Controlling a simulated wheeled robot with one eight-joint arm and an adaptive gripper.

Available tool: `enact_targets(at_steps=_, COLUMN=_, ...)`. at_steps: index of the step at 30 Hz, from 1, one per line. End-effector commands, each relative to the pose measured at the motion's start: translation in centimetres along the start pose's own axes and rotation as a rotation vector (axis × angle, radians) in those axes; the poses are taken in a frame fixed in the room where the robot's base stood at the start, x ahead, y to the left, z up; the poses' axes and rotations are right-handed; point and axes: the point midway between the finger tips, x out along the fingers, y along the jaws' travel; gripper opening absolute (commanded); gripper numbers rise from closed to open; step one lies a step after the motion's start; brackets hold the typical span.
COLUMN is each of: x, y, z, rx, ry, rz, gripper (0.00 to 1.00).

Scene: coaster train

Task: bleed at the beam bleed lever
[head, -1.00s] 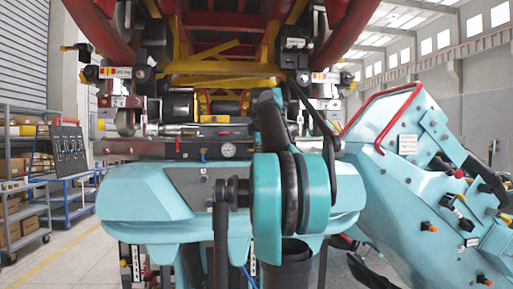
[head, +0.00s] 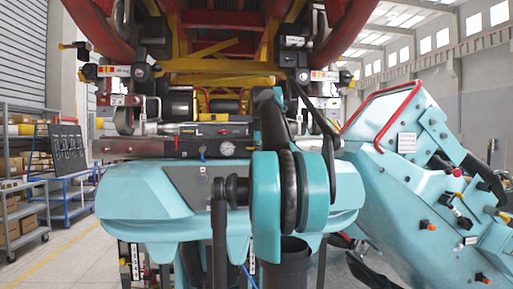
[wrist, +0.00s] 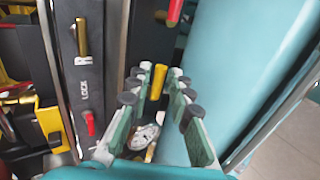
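In the wrist view, my gripper (wrist: 161,76) is open, with its two ribbed green fingers reaching away from the camera. A yellow handle (wrist: 158,82) stands between its fingertips; whether they touch it I cannot tell. A white-faced gauge (wrist: 144,137) shows between the fingers, lower down. No label for the beam bleed lever is readable, so I cannot tell whether the yellow handle is that lever. In the head view, the gauge (head: 227,149) sits on a dark panel (head: 180,148) under the train, and my arm hides my gripper.
In the wrist view, a grey plate marked LOCK (wrist: 83,75) carries a brass handle (wrist: 81,37) and a red one (wrist: 89,123). Another red handle (wrist: 174,12) is at the top. A teal console (head: 400,150) stands right; shelving (head: 20,190) stands left.

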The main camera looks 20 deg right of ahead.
Motion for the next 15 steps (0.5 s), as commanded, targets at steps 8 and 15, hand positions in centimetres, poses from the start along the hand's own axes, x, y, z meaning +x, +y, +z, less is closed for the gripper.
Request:
enact_targets(at_steps=8, x=-3.3, y=0.0, z=0.0, rx=0.001, ry=0.0, rz=0.0, gripper=0.2)
enact_targets(at_steps=15, x=-8.3, y=0.0, z=0.1, rx=0.001, ry=-0.001, rz=0.0, gripper=0.2)
